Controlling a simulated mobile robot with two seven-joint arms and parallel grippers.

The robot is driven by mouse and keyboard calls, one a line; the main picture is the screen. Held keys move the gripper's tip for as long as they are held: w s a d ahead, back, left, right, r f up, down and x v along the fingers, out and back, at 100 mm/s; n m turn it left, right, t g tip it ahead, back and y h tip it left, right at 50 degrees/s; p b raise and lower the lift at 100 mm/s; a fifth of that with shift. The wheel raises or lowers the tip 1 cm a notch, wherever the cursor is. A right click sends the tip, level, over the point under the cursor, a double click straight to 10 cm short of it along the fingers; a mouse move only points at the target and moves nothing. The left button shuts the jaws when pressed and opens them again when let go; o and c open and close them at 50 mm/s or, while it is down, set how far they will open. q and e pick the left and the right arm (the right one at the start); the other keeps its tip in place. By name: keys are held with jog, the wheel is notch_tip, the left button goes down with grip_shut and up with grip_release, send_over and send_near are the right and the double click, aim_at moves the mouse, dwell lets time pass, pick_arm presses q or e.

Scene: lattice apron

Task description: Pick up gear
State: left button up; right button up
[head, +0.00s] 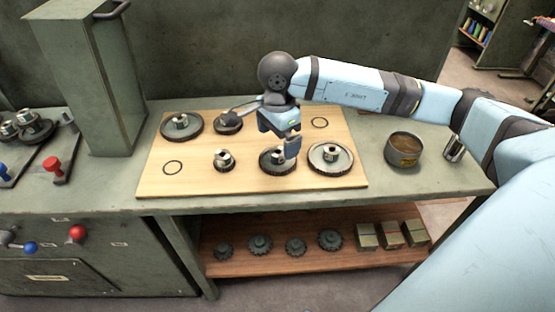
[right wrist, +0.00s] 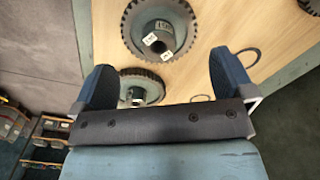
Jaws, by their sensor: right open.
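Dark toothed gears with pale hubs sit on a wooden board (head: 205,185): a large gear (head: 330,158) at front right, a medium gear (head: 270,162) beside it, a small gear (head: 224,161), and two at the back left, one large (head: 181,125) and one smaller (head: 227,124). My right gripper (head: 286,143) is over the medium gear, partly hiding it; contact cannot be told. In the right wrist view my right gripper (right wrist: 163,65) is open with nothing between its fingers. A large toothed gear (right wrist: 180,15) with a labelled hub and another gear (right wrist: 150,78) lie beyond it. My left gripper is not in view.
Empty ring marks show on the board at left (head: 173,167) and back right (head: 319,123). A round tin (head: 405,150) stands right of the board. A grey cabinet column (head: 90,90) stands at left. A lower shelf (head: 270,262) holds several gears and small boxes.

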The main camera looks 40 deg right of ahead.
aim_at(278, 152)
notch_tip(278, 152, down, 5)
jog(key=shift+f+b, duration=0.15)
jog(key=shift+b, duration=0.2)
jog(key=shift+c, duration=0.5)
jog(key=c, duration=0.9)
jog(key=shift+r, duration=0.2)
notch_tip(278, 152, up, 20)
jog(key=p, duration=0.2)
jog(key=shift+f+p, duration=0.1)
jog(key=shift+p, duration=0.2)
